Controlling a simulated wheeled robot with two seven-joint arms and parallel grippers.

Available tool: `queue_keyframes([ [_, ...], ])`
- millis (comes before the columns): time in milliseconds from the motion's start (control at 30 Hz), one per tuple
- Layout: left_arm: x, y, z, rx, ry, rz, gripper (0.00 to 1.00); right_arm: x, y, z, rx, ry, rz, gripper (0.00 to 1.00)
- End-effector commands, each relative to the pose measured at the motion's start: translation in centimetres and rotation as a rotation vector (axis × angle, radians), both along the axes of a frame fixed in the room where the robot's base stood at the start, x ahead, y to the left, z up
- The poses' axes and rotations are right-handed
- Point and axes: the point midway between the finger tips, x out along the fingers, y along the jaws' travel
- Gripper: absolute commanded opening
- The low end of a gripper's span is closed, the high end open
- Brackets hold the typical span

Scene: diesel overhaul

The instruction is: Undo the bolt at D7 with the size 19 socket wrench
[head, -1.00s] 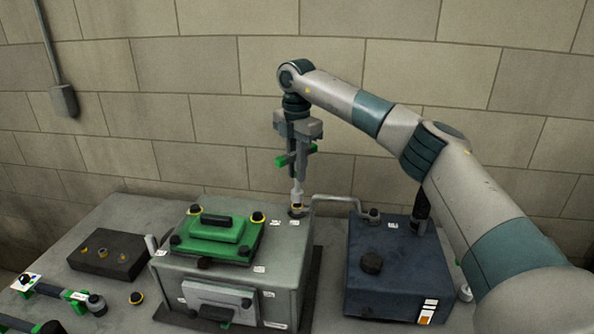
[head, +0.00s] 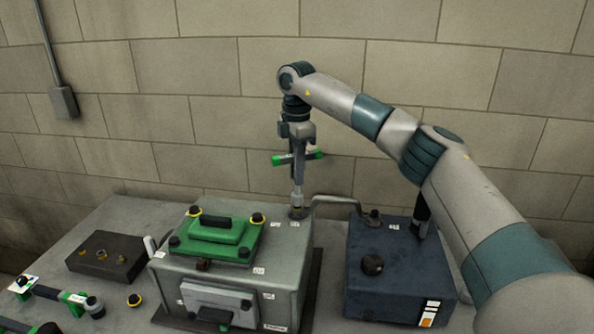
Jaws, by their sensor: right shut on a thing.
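My right gripper (head: 297,160) is shut on a socket wrench (head: 312,156) with green handle ends, above the back right corner of the grey engine block (head: 290,260). The wrench's shaft points straight down and its socket end (head: 297,205) is at the fitting on the block's top. The bolt there is mostly hidden by the socket. Small white labels lie beside it, too small to read. My left gripper is not in view.
A green cover (head: 213,238) with yellow-ringed bolts sits on the block. A dark blue box (head: 400,275) stands to the right, joined by a grey pipe (head: 335,199). A dark bolt tray (head: 107,257) and other green-marked tools (head: 75,299) lie left. A loose yellow-ringed bolt (head: 134,300) lies on the table.

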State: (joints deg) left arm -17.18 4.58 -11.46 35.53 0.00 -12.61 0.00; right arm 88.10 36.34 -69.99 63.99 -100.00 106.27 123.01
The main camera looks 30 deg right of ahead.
Motion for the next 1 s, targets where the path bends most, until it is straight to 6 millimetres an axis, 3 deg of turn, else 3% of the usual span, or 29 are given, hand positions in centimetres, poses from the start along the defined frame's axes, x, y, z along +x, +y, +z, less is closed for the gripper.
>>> queue_keyframes([
  [200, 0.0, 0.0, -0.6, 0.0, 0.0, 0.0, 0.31, 0.0, 0.0, -1.1, 0.0, -0.001, 0.001, 0.0],
  [467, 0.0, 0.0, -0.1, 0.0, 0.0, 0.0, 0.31, 0.0, 0.0, -0.8, 0.0, -0.001, 0.075, 0.0],
  [1000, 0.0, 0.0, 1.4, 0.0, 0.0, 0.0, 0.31, -0.1, 0.0, -0.6, 0.0, 0.0, 0.646, 0.0],
])
